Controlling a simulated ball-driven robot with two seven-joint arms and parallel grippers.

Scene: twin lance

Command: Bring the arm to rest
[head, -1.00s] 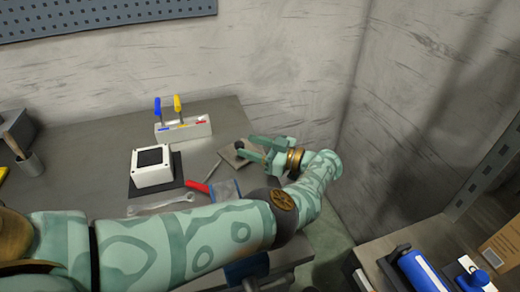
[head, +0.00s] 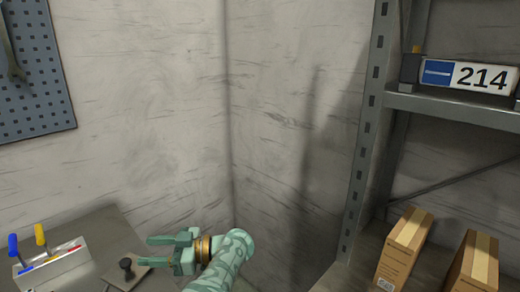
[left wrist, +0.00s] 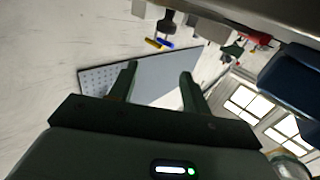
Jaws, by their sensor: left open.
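My left gripper (head: 147,251) is in the lower middle of the head view, at the end of my green patterned arm. Its two fingers point left and stand apart with nothing between them. It is beside the right end of the grey workbench (head: 120,232), in front of the wall corner. In the left wrist view the spread fingers (left wrist: 159,71) frame only distant background, with the pegboard (left wrist: 150,85) far behind them. My right gripper is not in view.
A tool holder (head: 58,266) with blue and yellow handles stands on the bench. A black-knobbed piece (head: 126,269) lies near the gripper. At the right, a metal shelf (head: 455,108) carries a 214 sign (head: 468,76), with cardboard boxes (head: 404,245) below. Bare wall fills the middle.

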